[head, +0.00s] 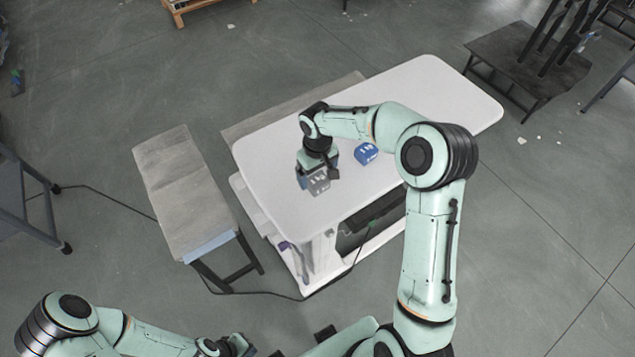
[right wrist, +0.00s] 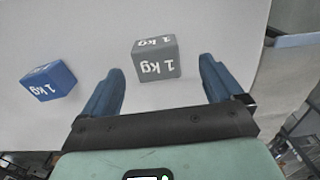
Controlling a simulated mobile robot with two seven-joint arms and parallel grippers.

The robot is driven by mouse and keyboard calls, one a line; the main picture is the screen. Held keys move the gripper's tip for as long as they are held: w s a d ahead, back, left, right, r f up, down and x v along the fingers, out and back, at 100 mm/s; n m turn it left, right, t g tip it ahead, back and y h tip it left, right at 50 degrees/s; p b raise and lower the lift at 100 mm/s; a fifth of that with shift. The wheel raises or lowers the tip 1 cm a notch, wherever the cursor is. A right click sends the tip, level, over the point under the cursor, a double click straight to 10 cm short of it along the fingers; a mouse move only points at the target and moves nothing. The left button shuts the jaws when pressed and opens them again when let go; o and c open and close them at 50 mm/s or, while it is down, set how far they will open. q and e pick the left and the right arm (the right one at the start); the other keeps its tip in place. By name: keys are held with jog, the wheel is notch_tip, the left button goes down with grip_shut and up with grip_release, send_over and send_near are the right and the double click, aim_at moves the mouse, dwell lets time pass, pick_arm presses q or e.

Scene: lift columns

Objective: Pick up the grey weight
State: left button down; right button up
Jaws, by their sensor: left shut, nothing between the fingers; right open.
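The grey weight (head: 318,182) is a small cube marked "1 kg" on the white table (head: 430,90). It also shows in the right wrist view (right wrist: 156,60), between and a little beyond the two blue fingertips. My right gripper (right wrist: 160,75) is open and points down at the weight, with nothing held. In the head view my right gripper (head: 316,170) is partly hidden by its own wrist. My left gripper (head: 238,345) is shut and empty at the bottom edge of the head view, far from the table.
A blue weight (head: 366,153), also marked "1 kg", sits on the table to the right of the grey one; it shows at left in the right wrist view (right wrist: 48,82). A grey bench (head: 180,190) stands left of the table. The far right tabletop is clear.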

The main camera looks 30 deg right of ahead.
aim_at(317, 179)
jog(key=f, duration=0.5)
jog(key=shift+w+d, duration=0.2)
jog(key=shift+w, duration=0.1)
grip_shut()
jog(key=shift+r, duration=0.15)
